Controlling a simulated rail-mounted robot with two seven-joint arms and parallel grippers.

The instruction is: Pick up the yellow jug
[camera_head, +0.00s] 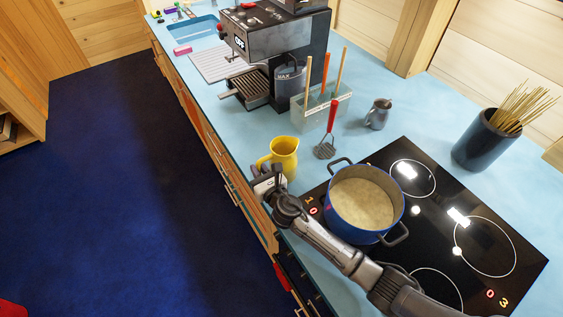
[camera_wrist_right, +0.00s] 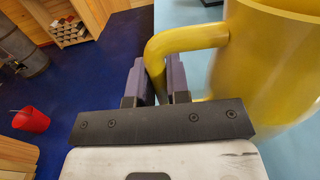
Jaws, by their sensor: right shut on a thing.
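The yellow jug (camera_head: 284,156) stands upright near the front edge of the blue counter (camera_head: 240,135), left of the cooktop. My right gripper (camera_head: 264,176) reaches it from the front side, at its handle. In the right wrist view the jug (camera_wrist_right: 270,60) fills the upper right, and its handle (camera_wrist_right: 185,38) comes down between the two fingers of my right gripper (camera_wrist_right: 160,85). The fingers are shut on the handle. Whether the jug's base touches the counter is hard to tell. My left gripper is not in view.
A blue pot (camera_head: 362,205) stands on the black cooktop (camera_head: 480,210) close beside my right arm. A red-handled masher (camera_head: 328,140), a utensil holder (camera_head: 320,110), a small metal pitcher (camera_head: 378,114) and a coffee machine (camera_head: 275,45) are behind the jug.

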